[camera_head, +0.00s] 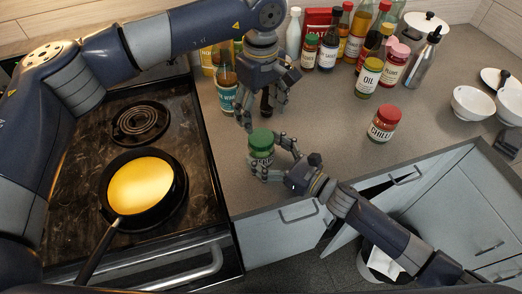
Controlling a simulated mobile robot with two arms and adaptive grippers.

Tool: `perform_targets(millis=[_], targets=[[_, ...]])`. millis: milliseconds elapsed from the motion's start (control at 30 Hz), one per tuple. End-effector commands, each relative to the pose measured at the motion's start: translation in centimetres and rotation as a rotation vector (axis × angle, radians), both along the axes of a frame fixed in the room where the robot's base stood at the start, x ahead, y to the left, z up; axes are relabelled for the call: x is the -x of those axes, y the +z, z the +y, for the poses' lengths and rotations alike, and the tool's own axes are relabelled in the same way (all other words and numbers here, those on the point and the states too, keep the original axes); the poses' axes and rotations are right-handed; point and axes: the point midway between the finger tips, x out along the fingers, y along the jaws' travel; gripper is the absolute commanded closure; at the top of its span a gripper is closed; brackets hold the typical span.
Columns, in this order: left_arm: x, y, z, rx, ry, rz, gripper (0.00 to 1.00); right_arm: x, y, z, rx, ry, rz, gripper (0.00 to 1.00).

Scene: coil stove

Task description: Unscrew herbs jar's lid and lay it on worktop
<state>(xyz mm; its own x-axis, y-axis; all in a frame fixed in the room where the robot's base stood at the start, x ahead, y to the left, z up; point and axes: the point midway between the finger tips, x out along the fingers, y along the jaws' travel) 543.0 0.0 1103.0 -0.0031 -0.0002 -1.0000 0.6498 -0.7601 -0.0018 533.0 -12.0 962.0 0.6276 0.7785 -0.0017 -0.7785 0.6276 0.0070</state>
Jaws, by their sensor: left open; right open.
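The herbs jar (260,155) stands upright on the worktop (330,165) near its front edge, next to the stove. Its green lid (261,138) is on top; the label is partly hidden and hard to read. My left gripper (262,114) is above and just behind the lid, pointing down, open and empty. My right gripper (266,162) comes in from the lower right with its open fingers around the jar's body; I cannot tell whether they touch it.
A chili jar (382,126) with a red lid stands to the right. An oil jar (368,80) and several bottles stand at the back. A pan (176,207) with yellow content sits on the stove at left. White bowls (472,105) are far right. Worktop between the herbs and chili jars is clear.

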Motion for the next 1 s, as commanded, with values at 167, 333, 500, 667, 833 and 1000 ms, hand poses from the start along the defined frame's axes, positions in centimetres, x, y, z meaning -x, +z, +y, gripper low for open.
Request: perform_targets(millis=[167, 333, 500, 667, 833, 1000], targets=[[0.02, 0.01, -0.01, 0.0, 0.0, 0.0, 0.29, -0.98, -0.01, 1.21, 0.001, 0.0, 0.0, 0.18], [0.02, 0.01, -0.03, 0.0, -0.001, 0.0, 0.29, -1.17, -0.06, 1.46, 0.002, 0.0, 0.0, 0.18], [0.01, 0.01, -0.02, 0.0, -0.001, 0.0, 0.29, -1.16, -0.05, 1.45, 0.001, 0.0, 0.0, 0.18], [0.01, 0.01, -0.02, 0.0, -0.001, 0.0, 0.29, -1.15, -0.05, 1.44, 0.001, 0.0, 0.0, 0.54], [0.01, 0.01, -0.02, 0.0, -0.001, 0.0, 0.29, -1.14, -0.04, 1.43, 0.001, 0.0, 0.001, 0.93], [0.03, 0.0, -0.03, 0.001, -0.062, 0.001, 0.29, -1.14, -0.01, 1.45, 0.001, 0.0, 0.001, 1.0]])
